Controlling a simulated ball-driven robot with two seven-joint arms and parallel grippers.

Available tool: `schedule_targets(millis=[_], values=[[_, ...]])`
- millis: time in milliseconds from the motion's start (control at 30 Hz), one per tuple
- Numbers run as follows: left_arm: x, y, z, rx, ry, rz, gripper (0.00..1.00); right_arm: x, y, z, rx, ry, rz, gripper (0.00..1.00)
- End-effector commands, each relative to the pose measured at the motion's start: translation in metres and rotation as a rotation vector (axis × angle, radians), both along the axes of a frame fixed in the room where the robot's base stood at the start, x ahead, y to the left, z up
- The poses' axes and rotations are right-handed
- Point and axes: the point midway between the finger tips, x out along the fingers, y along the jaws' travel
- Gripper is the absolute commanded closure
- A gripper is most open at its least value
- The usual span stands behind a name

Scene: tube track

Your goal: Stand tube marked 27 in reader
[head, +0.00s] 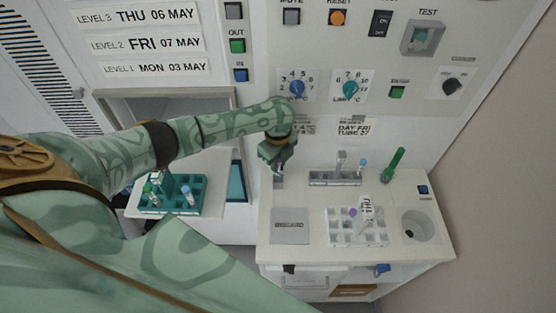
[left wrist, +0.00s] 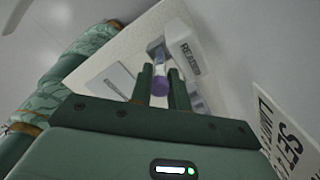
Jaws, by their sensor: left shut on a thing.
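My left gripper (head: 279,165) is above the left back part of the white counter, pointing down. In the left wrist view its two fingers (left wrist: 160,88) are shut on a purple-capped tube (left wrist: 160,80). The tube's number cannot be read. A white block lettered READER (left wrist: 187,48) stands right beside the tube in that view. A grey piece (left wrist: 155,46) lies just beyond the tube; I cannot tell whether the tube touches it. In the head view the gripper hides most of the tube and the reader. My right gripper is not in view.
A white rack (head: 345,238) holds a purple-capped tube and a THU tag. A grey plate (head: 290,226) lies front left. A teal rack (head: 155,205) sits on the left shelf.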

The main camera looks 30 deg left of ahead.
Motion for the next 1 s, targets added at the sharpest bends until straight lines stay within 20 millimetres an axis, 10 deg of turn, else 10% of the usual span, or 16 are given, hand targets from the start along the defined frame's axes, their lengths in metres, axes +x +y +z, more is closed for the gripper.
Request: schedule_targets(millis=[267, 300, 367, 1000], values=[[0.0, 0.0, -0.0009, 0.0, 0.0, 0.0, 0.95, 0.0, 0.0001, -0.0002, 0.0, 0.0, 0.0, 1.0], [0.0, 0.0, -0.0009, 0.0, 0.0, 0.0, 0.71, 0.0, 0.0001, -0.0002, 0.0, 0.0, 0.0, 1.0], [0.0002, 0.0001, -0.0008, 0.0, -0.001, 0.0, 0.57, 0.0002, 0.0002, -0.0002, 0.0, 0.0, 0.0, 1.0], [0.0034, -0.0003, 0.002, -0.002, -0.01, 0.002, 0.57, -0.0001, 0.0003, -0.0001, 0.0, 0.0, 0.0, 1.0]])
